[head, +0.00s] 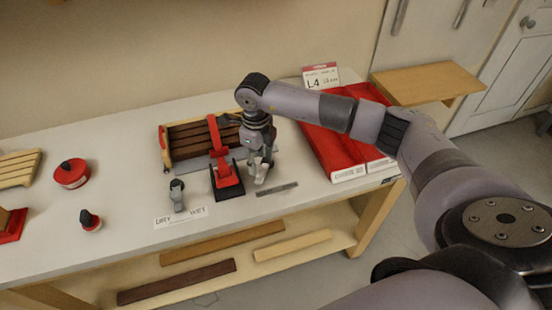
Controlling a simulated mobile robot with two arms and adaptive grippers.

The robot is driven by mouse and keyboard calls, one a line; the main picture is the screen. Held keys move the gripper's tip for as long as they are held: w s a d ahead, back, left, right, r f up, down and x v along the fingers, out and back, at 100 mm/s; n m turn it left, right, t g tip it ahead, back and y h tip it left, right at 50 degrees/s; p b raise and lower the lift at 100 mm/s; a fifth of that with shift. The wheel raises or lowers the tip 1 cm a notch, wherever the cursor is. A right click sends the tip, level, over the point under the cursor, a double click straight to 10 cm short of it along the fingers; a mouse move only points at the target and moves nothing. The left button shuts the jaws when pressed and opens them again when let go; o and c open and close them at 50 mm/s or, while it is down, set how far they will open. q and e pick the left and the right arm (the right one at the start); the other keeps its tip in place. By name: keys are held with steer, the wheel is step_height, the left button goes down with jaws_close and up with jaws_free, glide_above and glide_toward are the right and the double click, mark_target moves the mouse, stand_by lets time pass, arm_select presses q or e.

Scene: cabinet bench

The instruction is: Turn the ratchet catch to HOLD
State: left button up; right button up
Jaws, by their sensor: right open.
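A red ratchet piece on a black base (227,181) sits at the front of a bundle of dark brown slats (186,137), and a red strap (216,135) runs over the slats to it. Which part of it is the catch, and any HOLD mark, is too small to tell. My right gripper (261,177) points down just right of the red piece, open, with nothing seen between its fingers. Whether it touches the piece cannot be told. My left gripper is not in view.
A small grey upright fitting (177,194) stands left of the ratchet, behind a white label (181,214). A flat grey strip (277,189) lies at right. Red packs (335,140) fill the bench's right end. Red round items (72,173) stand at left, with clear bench between.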

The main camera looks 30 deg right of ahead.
steer(key=shift+r+p, duration=1.25)
steer(key=shift+r, duration=1.4)
